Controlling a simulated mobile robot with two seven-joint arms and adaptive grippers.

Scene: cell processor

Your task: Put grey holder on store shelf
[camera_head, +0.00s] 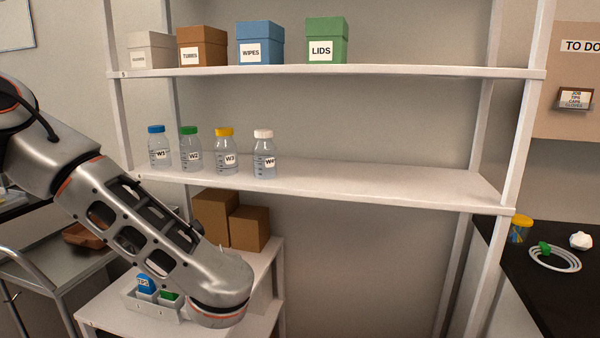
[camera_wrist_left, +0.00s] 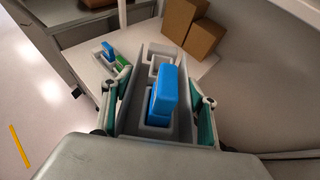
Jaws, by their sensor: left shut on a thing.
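My left gripper (camera_wrist_left: 162,90) is shut on a grey holder (camera_wrist_left: 128,117), with a teal-padded finger on each side of it. The held holder has a blue block in one compartment, and the compartment beyond looks empty. In the head view my left arm hides the gripper and this holder. The white shelf rack (camera_head: 400,187) stands ahead. Its middle board carries several bottles on the left. My right gripper is not in view.
Boxes stand on the upper board (camera_head: 430,72). The middle board is bare right of the bottle W4 (camera_head: 264,160). A low white table (camera_head: 105,309) carries brown boxes (camera_head: 250,229) and another grey holder (camera_head: 136,300) with blue and green items. A black counter (camera_head: 505,262) is right.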

